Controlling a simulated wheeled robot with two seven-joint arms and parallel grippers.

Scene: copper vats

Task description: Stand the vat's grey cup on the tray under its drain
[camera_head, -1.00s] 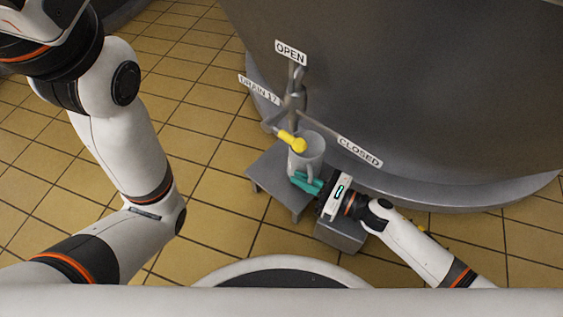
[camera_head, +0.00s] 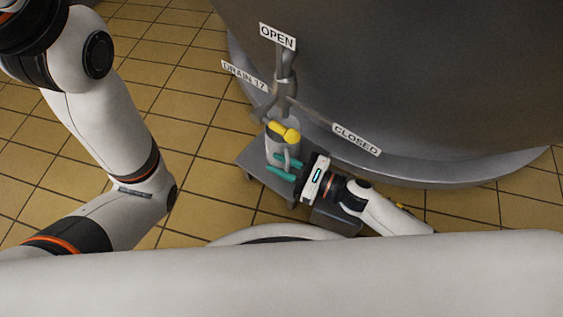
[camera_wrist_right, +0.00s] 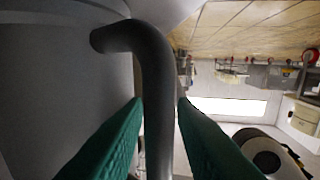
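The grey cup (camera_head: 270,150) appears upright on the grey tray (camera_head: 246,164), beneath the drain (camera_head: 283,92) labelled DRAIN 17. The drain's yellow-ended lever (camera_head: 284,132) covers part of the cup's top. My right gripper (camera_head: 274,163) is at the cup's near right side, its teal fingers spread apart on either side of the handle. In the right wrist view, the curved handle (camera_wrist_right: 154,75) stands between the open fingers (camera_wrist_right: 160,104), with the cup's wall (camera_wrist_right: 70,90) at left. My left gripper is out of view; only its arm shows at left.
The large vat (camera_head: 400,80) fills the upper right, with OPEN and CLOSED signs by the drain. A low grey block (camera_head: 335,222) sits under my right arm. Tiled floor (camera_head: 200,100) is clear left of the tray.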

